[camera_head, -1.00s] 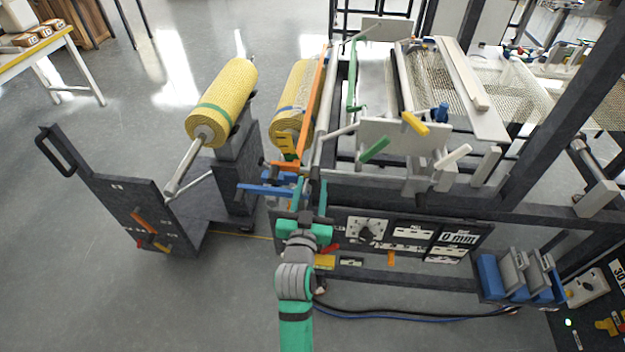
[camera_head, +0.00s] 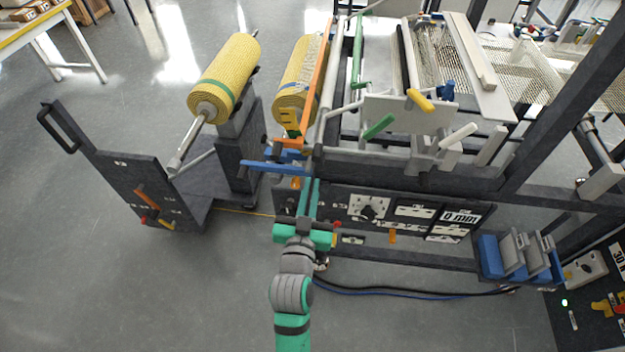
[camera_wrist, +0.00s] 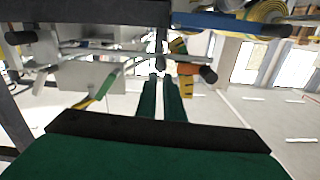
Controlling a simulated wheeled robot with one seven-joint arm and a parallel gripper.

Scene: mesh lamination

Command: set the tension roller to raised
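My gripper (camera_head: 312,183) is in front of the machine's near side, just below the blue lever (camera_head: 272,167). In the wrist view its two green fingers (camera_wrist: 161,78) point forward with a narrow gap between them and nothing visible in it. The blue lever crosses the upper right of the wrist view (camera_wrist: 228,23). A dark-tipped grey rod (camera_wrist: 160,48) and an orange part (camera_wrist: 187,69) lie beyond the fingertips. Green (camera_head: 379,127), yellow (camera_head: 419,100) and white (camera_head: 458,136) handles stand on the machine's near side. I cannot tell which part is the tension roller.
A cart (camera_head: 127,178) with a yellow mesh roll (camera_head: 228,78) stands left. Another yellow roll (camera_head: 297,75) is on the machine. The control panel (camera_head: 387,207) is right of my gripper. A blue rack (camera_head: 489,256) holds grey blocks. The floor (camera_head: 150,290) at lower left is clear.

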